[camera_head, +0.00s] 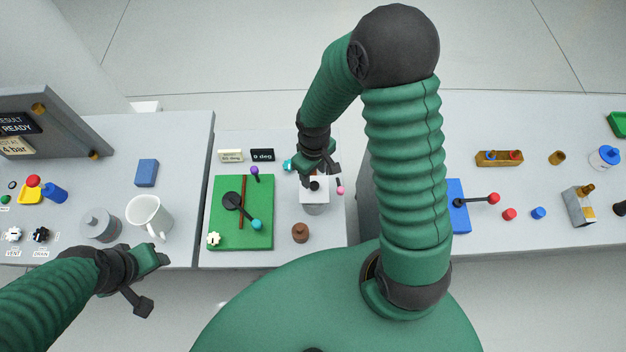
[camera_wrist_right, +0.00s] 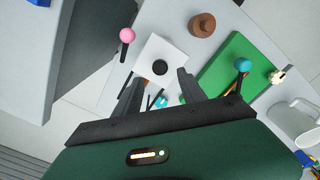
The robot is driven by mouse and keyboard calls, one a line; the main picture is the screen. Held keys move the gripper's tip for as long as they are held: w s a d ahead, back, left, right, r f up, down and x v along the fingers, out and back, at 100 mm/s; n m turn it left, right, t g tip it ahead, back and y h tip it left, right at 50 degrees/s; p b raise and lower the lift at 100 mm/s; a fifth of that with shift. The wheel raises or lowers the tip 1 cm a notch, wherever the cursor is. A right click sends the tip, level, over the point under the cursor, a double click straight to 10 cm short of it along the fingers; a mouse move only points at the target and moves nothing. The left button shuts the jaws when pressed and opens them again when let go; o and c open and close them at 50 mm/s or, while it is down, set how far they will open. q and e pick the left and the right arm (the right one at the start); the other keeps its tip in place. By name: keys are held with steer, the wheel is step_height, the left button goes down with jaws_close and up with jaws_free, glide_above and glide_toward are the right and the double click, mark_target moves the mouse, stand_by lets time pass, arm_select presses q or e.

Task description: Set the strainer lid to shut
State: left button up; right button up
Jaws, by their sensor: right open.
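A white square plate (camera_head: 316,193) with a black round knob or hole (camera_head: 315,186) sits on a grey body on the middle bench. It appears to be the strainer lid, but its hinge and angle are hard to tell. It also shows in the right wrist view as a white plate (camera_wrist_right: 148,50) with a black round spot (camera_wrist_right: 160,67). My right gripper (camera_head: 320,175) is open above its far edge, its fingers either side of the black spot in the wrist view (camera_wrist_right: 158,84). I see nothing between them. My left gripper (camera_head: 149,282) is open and empty at the lower left.
A pink ball on a rod (camera_head: 340,190) stands right beside the plate. A green panel (camera_head: 258,190) with a black lever lies to its left. A brown knobbed piece (camera_head: 300,232) is in front. A white mug (camera_head: 149,215) stands on the left bench.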

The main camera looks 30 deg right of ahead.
mark_target(314, 184)
step_height(314, 184, down, 5)
steer(key=shift+a+r, duration=0.1)
steer(key=shift+a, duration=0.05)
steer(key=shift+f, duration=0.35)
steer(key=shift+d, duration=0.2)
jaws_close()
steer(key=shift+s+a+r, duration=0.1)
stand_by(0.8)
